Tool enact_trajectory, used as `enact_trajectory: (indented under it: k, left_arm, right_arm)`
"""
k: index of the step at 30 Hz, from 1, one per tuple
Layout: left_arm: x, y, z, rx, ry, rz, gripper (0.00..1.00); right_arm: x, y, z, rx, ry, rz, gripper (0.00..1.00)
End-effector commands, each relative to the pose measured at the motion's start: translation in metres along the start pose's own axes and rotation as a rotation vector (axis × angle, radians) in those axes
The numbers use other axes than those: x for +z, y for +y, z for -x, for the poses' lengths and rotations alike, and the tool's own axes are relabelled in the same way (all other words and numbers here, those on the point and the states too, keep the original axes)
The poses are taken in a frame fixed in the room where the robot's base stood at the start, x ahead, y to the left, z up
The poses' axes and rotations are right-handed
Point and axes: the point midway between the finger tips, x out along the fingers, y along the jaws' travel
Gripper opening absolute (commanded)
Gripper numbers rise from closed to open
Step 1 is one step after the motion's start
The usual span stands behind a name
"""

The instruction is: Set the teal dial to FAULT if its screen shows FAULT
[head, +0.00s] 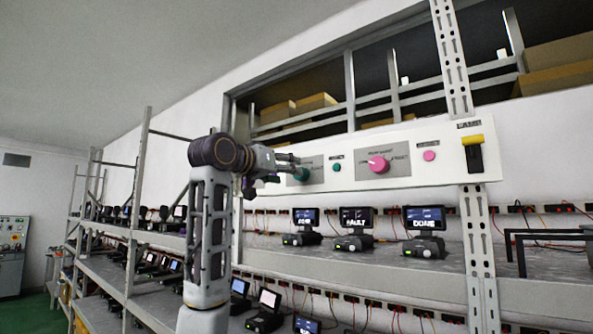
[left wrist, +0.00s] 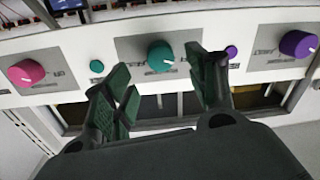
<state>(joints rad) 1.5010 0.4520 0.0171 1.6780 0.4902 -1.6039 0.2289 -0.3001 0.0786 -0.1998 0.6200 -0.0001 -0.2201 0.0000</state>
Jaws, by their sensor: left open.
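The teal dial (left wrist: 160,55) is on a pale control panel, with a light pointer mark. In the head view the teal dial (head: 301,174) is partly behind my left gripper (head: 288,168). In the left wrist view my left gripper (left wrist: 166,82) is open, its dark green fingers on either side of the dial's near side; I cannot tell if they touch it. Below the panel, a left screen (head: 306,217) has small, unclear text. The middle screen (head: 356,217) seems to read FAULT, the right screen (head: 424,217) DONE. My right gripper is not seen.
A pink dial (head: 378,165), a small teal button (head: 336,167) and a pink button (head: 429,156) share the panel. A purple dial (left wrist: 298,44) shows in the wrist view. A yellow-topped switch (head: 472,141) and a rack post (head: 479,240) stand at right.

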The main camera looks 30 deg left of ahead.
Motion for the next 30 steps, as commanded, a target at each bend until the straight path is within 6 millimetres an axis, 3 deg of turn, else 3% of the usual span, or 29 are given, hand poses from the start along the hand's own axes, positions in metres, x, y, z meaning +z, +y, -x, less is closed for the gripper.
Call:
enact_trajectory:
  k: [9,15,28,30]
  left_arm:
    - [-0.002,0.000,-0.040,0.000,-0.002,0.000,0.57]
    - [-0.001,0.000,-0.055,0.000,-0.001,0.001,0.57]
    - [0.000,0.000,-0.061,-0.001,0.000,0.000,0.57]
    - [0.000,0.000,-0.061,-0.001,0.000,0.000,0.51]
  right_arm:
    - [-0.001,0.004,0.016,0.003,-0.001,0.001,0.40]
    - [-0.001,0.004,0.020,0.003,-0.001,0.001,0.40]
    - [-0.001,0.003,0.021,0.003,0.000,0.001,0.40]
    - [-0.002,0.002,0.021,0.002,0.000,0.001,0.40]
